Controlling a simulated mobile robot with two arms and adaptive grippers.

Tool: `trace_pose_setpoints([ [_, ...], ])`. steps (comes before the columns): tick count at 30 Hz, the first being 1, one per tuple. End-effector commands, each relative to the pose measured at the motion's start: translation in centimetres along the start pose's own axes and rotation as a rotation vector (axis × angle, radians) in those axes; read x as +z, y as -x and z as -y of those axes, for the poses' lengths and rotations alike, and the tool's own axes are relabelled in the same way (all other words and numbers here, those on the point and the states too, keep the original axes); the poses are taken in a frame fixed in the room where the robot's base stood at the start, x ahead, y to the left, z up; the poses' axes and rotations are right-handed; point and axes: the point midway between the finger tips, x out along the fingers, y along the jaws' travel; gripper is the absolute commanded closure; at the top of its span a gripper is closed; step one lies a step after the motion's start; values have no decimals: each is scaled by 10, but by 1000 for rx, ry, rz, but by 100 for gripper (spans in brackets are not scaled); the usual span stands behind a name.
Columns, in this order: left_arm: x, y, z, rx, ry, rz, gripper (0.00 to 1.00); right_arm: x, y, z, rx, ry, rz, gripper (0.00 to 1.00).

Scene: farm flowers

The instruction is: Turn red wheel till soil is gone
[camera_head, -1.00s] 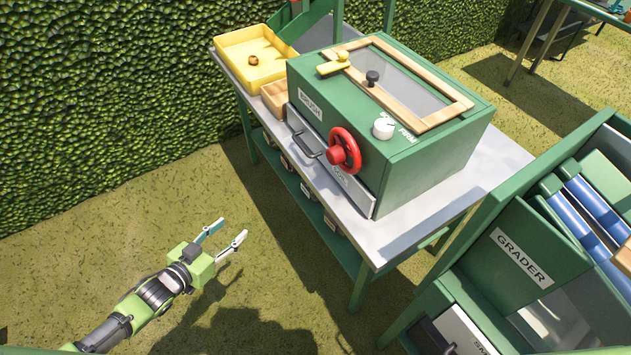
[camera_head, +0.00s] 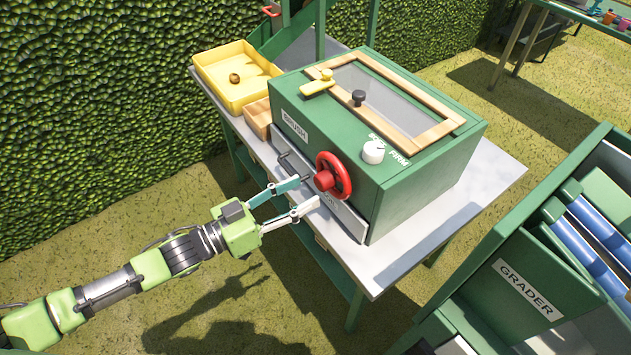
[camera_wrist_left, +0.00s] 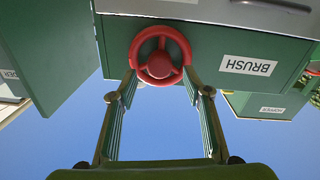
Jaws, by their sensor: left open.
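The red wheel (camera_head: 333,175) is on the front face of the green brush box (camera_head: 400,185), which stands on a grey-topped table. My left gripper (camera_head: 313,190) is open, with its two fingers pointing at the wheel from the front. In the left wrist view the red wheel (camera_wrist_left: 160,56) lies ahead between the fingertips (camera_wrist_left: 158,82), close to the rim on both sides. I cannot tell whether the fingers touch it. The box's top window (camera_head: 395,100) looks grey, and soil inside cannot be made out. My right gripper is not in view.
A white knob (camera_head: 373,152) is on the box top. A yellow tray (camera_head: 238,92) with a small brown thing stands to the left. A green grader (camera_head: 525,285) stands at right. A drawer handle (camera_head: 296,168) is beside the wheel.

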Motion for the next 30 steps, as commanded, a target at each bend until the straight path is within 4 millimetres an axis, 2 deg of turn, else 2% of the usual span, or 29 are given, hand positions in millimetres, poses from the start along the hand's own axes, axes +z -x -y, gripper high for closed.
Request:
trace_pose_setpoints([
  [3, -2, -22, -1, 1, -1, -1, 55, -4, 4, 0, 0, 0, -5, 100],
  [8, -1, -40, 0, 0, -1, -1, 55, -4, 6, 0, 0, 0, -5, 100],
  [20, 1, -46, 0, -1, -1, 1, 55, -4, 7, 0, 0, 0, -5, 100],
  [24, 0, -46, 0, -1, -1, 1, 91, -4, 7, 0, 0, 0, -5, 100],
  [30, 0, -46, 0, -1, -3, 1, 93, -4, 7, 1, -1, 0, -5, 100],
])
